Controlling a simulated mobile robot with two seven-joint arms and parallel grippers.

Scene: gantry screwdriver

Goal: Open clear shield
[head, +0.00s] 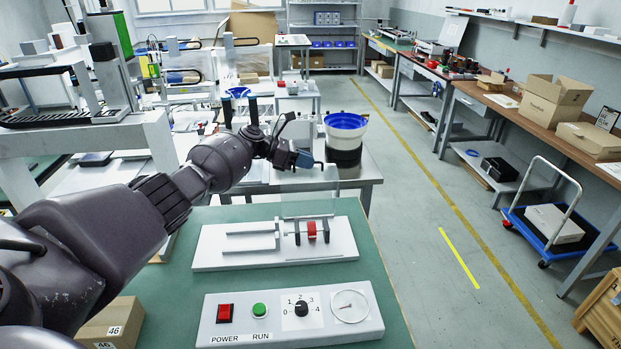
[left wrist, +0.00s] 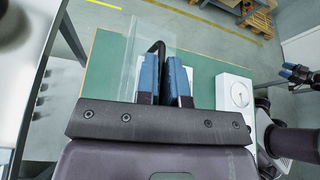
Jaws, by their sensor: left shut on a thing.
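The clear shield (head: 309,207) stands raised as a see-through panel over the white fixture (head: 225,260) on the green table, its upper part near my left gripper (head: 304,160). In the left wrist view the shield (left wrist: 146,45) rises beside the blue fingers. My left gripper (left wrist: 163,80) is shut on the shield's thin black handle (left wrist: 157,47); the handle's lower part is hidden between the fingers. A red block (head: 311,230) sits in the fixture between dark supports. What looks like my right gripper (left wrist: 298,74) is at the right edge of the left wrist view; its opening is unclear.
A control panel (head: 223,338) with a red button, a green button, a knob and a dial lies in front of the fixture. A cardboard box (head: 112,325) is at the lower left. A blue-topped bowl feeder (head: 345,137) stands behind. Green tabletop (head: 370,270) is bare at the right.

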